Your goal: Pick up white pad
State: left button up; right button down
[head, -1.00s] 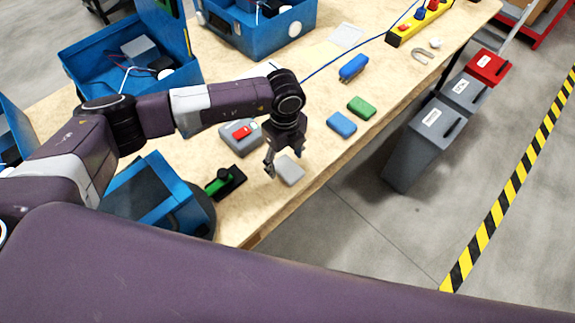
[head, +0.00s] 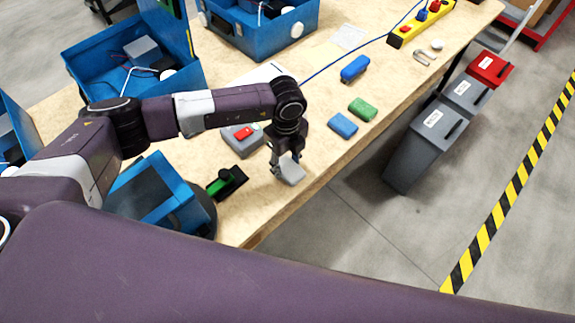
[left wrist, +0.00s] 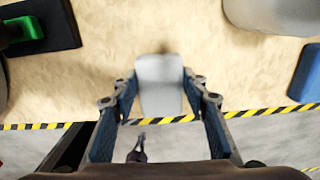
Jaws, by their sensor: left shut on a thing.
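The white pad (head: 292,172) is a small pale grey-white block near the front edge of the wooden table. My left gripper (head: 285,172) points down at it, with its fingers closed on the pad. In the left wrist view the pad (left wrist: 160,85) sits between the two fingers (left wrist: 160,103). I cannot tell whether the pad is clear of the table. My right gripper is not in view.
A blue pad (head: 342,124) and a green pad (head: 362,109) lie to the right. A grey box with a red switch (head: 243,133) and a black-green device (head: 226,181) are to the left. Grey bins (head: 425,140) stand beyond the table edge.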

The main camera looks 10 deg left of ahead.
aim_at(286, 165)
pick_arm(q)
notch_tip(286, 165, up, 20)
jog(key=b, duration=0.4)
